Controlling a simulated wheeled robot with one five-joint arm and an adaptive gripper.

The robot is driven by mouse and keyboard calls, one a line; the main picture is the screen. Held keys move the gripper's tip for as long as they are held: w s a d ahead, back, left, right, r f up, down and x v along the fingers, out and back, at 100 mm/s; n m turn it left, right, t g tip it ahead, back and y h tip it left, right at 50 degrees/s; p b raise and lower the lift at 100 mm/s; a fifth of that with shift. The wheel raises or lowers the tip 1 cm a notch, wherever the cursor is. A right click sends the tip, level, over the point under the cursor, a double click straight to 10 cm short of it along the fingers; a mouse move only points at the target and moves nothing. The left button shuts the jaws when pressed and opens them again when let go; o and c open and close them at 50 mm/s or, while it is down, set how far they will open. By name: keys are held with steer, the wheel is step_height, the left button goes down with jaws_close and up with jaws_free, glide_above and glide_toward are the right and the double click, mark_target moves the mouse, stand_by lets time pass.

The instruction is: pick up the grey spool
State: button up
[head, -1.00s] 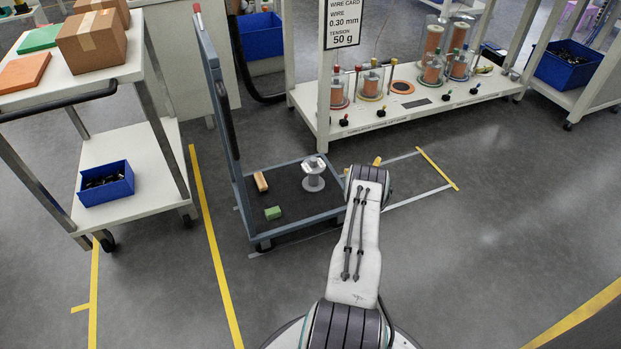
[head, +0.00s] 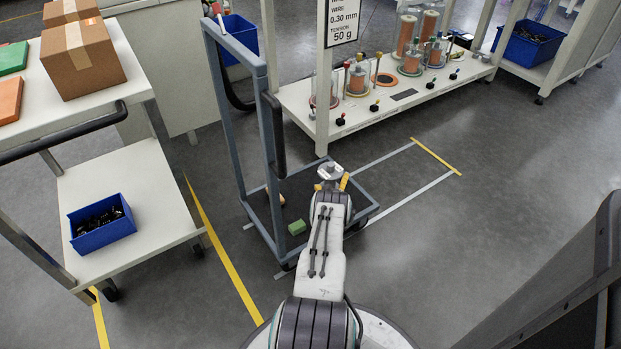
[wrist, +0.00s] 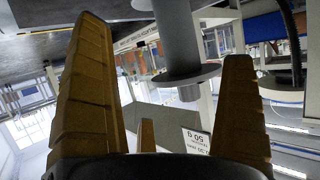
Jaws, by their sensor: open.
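The grey spool (head: 329,170) stands on the dark deck of the grey push cart (head: 368,211). In the head view my arm's end covers its lower part. In the wrist view, which looks upside down, the grey spool (wrist: 178,42) shows its post and a round flange between the two yellow fingers. My gripper (wrist: 165,45) is open, with one finger on each side of the spool. The left finger has a visible gap to it; I cannot tell whether the right finger touches it. In the head view only a bit of yellow finger shows.
A green block (head: 297,227) and a partly hidden tan block lie on the cart deck. The cart's upright handle (head: 272,135) rises left of my arm. A white bench (head: 400,100) with copper spools is behind. A dark structure (head: 560,290) is at the right. Floor between is clear.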

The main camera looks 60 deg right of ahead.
steer(key=shift+w+a+f, duration=0.1)
steer(key=shift+w, duration=0.3)
steer(key=shift+w+d+f+b, duration=0.25)
steer(key=shift+w+b, duration=0.1)
steer(key=shift+b, duration=0.3)
steer(key=b+x, duration=0.1)
steer(key=b, duration=0.1)
steer(key=b+x, duration=0.2)
steer(key=b, duration=0.1)
steer(key=b+x, duration=0.2)
steer(key=b, duration=0.1)
steer(key=shift+w+d+r, duration=0.15)
steer(key=shift+w+r, duration=0.05)
steer(key=shift+w, duration=0.05)
steer(key=shift+w+d+b, duration=0.25)
steer(key=shift+d+b, duration=0.2)
steer(key=shift+b, duration=0.2)
